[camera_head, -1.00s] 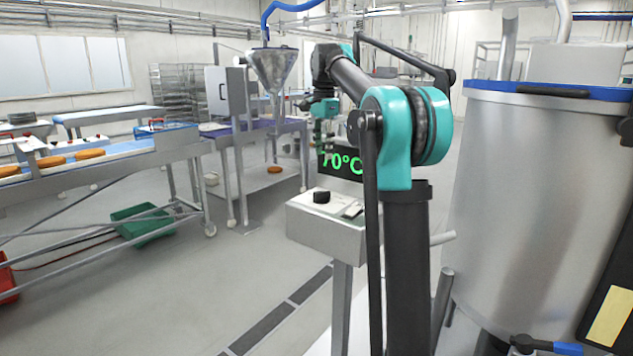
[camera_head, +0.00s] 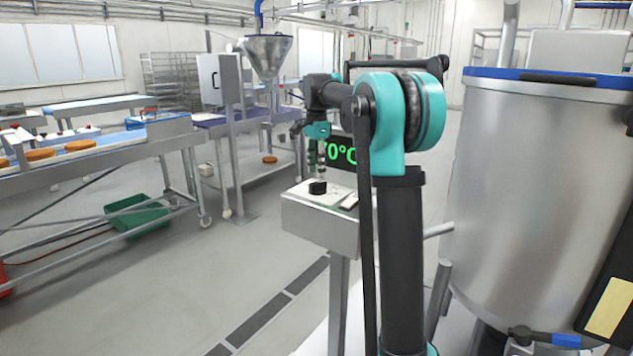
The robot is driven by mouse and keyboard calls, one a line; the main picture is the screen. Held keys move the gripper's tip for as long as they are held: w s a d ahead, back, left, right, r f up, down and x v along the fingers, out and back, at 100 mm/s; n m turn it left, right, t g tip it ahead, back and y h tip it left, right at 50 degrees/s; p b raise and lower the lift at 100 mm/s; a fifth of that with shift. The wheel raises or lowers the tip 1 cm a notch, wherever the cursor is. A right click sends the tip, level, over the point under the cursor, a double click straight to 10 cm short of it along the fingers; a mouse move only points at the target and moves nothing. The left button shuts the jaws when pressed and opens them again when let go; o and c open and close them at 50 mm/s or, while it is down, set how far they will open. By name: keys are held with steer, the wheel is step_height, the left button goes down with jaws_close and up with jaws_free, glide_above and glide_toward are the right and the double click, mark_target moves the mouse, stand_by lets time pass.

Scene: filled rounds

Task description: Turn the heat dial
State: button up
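The heat dial (camera_head: 318,188) is a small black knob on top of a grey control box (camera_head: 318,226) that stands on a post in the middle of the view. My gripper (camera_head: 317,176) points down right at the dial, its fingertips at or just above the knob. I cannot tell whether they touch it, or whether the fingers are open or shut. A black display (camera_head: 341,152) with green figures stands behind the box.
A large steel tank (camera_head: 540,190) with a blue rim stands close on the right. A conveyor (camera_head: 100,160) with brown rounds runs along the left. A funnel machine (camera_head: 267,55) stands behind. The floor left of the box is clear.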

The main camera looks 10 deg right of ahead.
mark_target(316, 183)
steer(key=shift+f, duration=2.35)
jaws_close()
